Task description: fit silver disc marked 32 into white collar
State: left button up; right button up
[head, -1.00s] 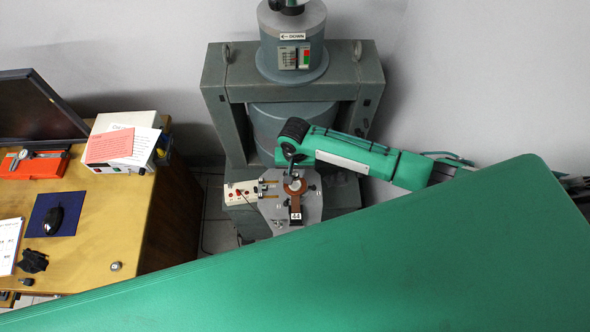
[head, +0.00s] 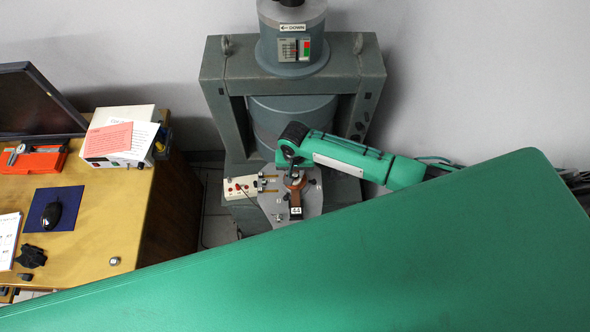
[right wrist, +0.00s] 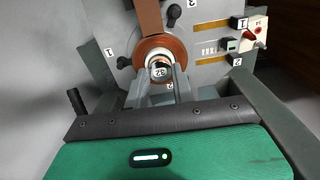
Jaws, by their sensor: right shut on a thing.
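My right gripper (right wrist: 161,74) is shut on the silver disc (right wrist: 160,71), whose mark 32 reads upside down in the right wrist view. The white collar (right wrist: 152,56) shows as a pale ring around the far side of the disc, inside a brown-orange coil ring (right wrist: 140,47). The disc lies over the collar's opening; I cannot tell whether it is inside or just above. In the head view my right gripper (head: 293,172) covers the collar and the disc. My left gripper is not in view.
The coil's brown bar (head: 296,200) carries a 44 label on a grey plate (head: 312,203) with dark knobs. A white switch box (head: 241,188) stands left of it. The grey magnet frame (head: 367,95) rises behind. A wooden desk (head: 115,215) is at the left.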

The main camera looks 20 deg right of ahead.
jog(key=p, duration=0.3)
dwell(3.6)
jog(key=shift+f+b, duration=0.4)
jog(key=shift+f, duration=0.4)
dwell(1.1)
jog(key=o, duration=1)
notch_tip(320, 180, up, 14)
jog(key=b, duration=0.3)
jog(key=shift+f, duration=0.1)
